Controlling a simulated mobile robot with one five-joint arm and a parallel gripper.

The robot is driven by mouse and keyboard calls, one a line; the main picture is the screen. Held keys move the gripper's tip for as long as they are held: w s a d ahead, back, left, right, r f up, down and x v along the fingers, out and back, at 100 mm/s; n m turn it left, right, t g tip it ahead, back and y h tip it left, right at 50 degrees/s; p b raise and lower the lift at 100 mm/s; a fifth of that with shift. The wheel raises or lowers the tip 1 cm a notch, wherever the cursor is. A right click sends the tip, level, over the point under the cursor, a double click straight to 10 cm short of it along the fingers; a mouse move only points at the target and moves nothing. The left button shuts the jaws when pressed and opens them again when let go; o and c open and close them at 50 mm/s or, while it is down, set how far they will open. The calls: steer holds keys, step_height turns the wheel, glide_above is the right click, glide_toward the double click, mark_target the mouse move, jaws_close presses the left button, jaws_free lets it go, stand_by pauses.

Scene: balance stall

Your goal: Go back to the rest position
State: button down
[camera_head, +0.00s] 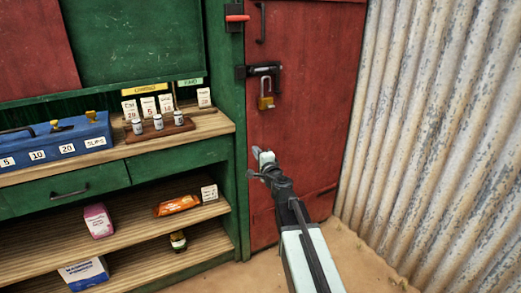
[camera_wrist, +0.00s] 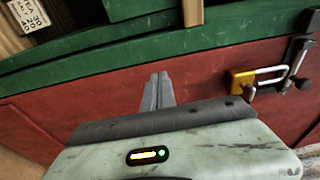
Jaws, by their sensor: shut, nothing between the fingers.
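My gripper (camera_head: 264,160) is raised in front of the red door (camera_head: 300,100), to the right of the stall counter. In the wrist view my gripper (camera_wrist: 158,78) has its two grey fingers together, with nothing between them. A yellow padlock (camera_head: 265,102) hangs from the door's latch, above the gripper in the head view. The padlock also shows at the right of the wrist view (camera_wrist: 241,82). I cannot tell how far the fingers are from the door.
The green stall (camera_head: 190,158) stands left, with a blue box (camera_head: 55,140) and a wooden rack (camera_head: 160,133) of small cylinders on its counter. Lower shelves hold a pink package (camera_head: 98,221) and an orange packet (camera_head: 176,205). A corrugated wall (camera_head: 430,130) bounds the right. Bare ground (camera_head: 350,260) is clear.

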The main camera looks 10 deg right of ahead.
steer(key=s+a+f+n+g+y, duration=0.4)
steer(key=s+a+f+n+g, duration=0.5)
steer(key=s+a+f+n, duration=0.45)
steer(key=s+d+f+n+g+h, duration=0.1)
steer(key=s+d+f+g+h, duration=0.25)
steer(key=s+d+f, duration=0.35)
steer(key=s+d+f+n+g+h, duration=0.25)
steer(key=s+d+g, duration=0.2)
steer(key=s, duration=0.45)
step_height(320, 180, up, 32)
steer(key=s+p, duration=0.1)
steer(key=p, duration=3.2)
steer(key=shift+r+m+g, duration=0.15)
steer(key=shift+m+g, duration=0.15)
steer(key=shift+g, duration=0.1)
